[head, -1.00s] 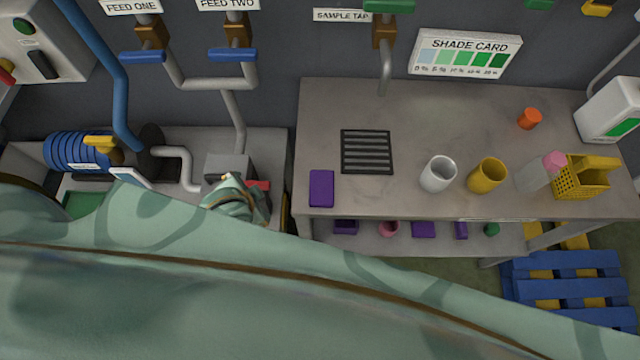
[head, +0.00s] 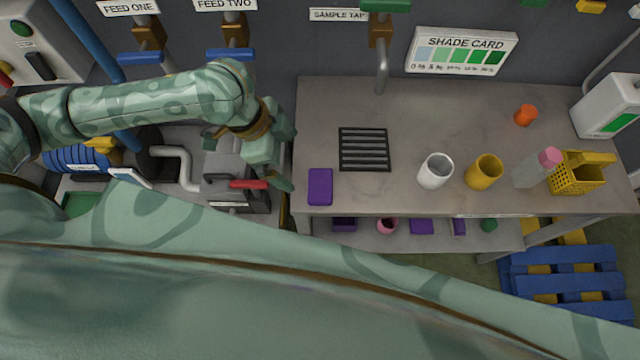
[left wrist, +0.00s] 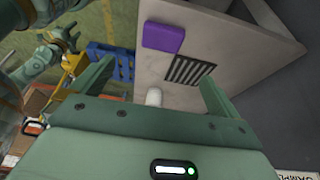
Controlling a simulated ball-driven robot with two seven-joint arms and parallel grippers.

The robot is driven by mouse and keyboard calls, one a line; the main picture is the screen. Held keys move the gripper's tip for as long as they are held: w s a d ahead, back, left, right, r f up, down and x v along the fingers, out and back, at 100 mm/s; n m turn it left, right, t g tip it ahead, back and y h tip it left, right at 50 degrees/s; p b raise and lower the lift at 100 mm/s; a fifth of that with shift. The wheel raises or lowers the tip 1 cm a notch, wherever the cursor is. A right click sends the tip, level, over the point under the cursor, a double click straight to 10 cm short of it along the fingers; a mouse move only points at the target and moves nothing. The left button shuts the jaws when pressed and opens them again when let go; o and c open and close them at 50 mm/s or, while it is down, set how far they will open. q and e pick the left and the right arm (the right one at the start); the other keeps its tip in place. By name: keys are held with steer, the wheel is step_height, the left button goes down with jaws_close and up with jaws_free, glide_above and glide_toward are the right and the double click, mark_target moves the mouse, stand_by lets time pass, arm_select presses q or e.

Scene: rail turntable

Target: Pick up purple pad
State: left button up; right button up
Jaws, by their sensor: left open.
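The purple pad (head: 320,187) lies flat near the front left corner of the grey table (head: 400,195), left of the black grate. In the left wrist view the purple pad (left wrist: 164,37) shows at the top, beyond the open fingers. My left gripper (head: 286,158) is at the table's left edge, a little up and left of the pad and apart from it. It is open and empty; its two fingers show in the left wrist view (left wrist: 150,85). My right gripper is not in the head view; the left wrist view shows part of an arm at its left edge, its jaw state unclear.
A black grate (head: 364,149), a white cup (head: 435,171), a yellow cup (head: 484,172), a bottle (head: 530,172) and a yellow basket (head: 577,178) stand on the table. More purple items (head: 422,227) lie on the lower shelf. A red-handled device (head: 225,178) is at left.

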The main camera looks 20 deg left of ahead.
arm_select(q)
steer(key=b+x, duration=0.2)
steer(key=x, duration=0.7)
steer(key=shift+w+d+f, duration=0.1)
steer(key=shift+d+f, duration=0.15)
steer(key=shift+f, duration=0.05)
steer(key=x, duration=0.1)
steer(key=b+x, duration=0.1)
steer(key=x, duration=0.1)
steer(key=b+x, duration=0.1)
steer(key=x, duration=0.1)
steer(key=shift+w+f, duration=0.1)
steer(key=shift+w, duration=0.2)
steer(key=c, duration=0.9)
